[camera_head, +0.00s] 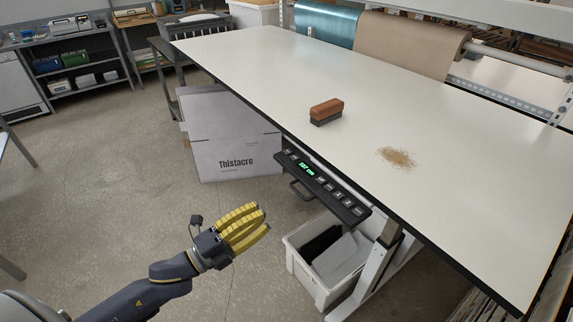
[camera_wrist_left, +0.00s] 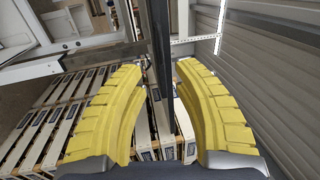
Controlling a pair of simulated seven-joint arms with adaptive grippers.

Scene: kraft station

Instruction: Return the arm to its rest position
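My left gripper (camera_head: 254,220) has yellow ribbed fingers and is held out over the floor, in front of the table's near edge and apart from it. In the left wrist view the two fingers (camera_wrist_left: 162,68) stand apart with a gap between their tips, and nothing is held. A dark upright bar shows beyond the gap. My left arm comes in from the lower left. My right gripper is in neither view.
A white table (camera_head: 270,62) carries a reddish-brown brush (camera_head: 326,111) and a patch of brown crumbs (camera_head: 397,157). A control panel (camera_head: 322,186) hangs on its near edge. Below are a Thistacre box (camera_head: 235,145) and a white bin (camera_head: 303,271). Floor at left is clear.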

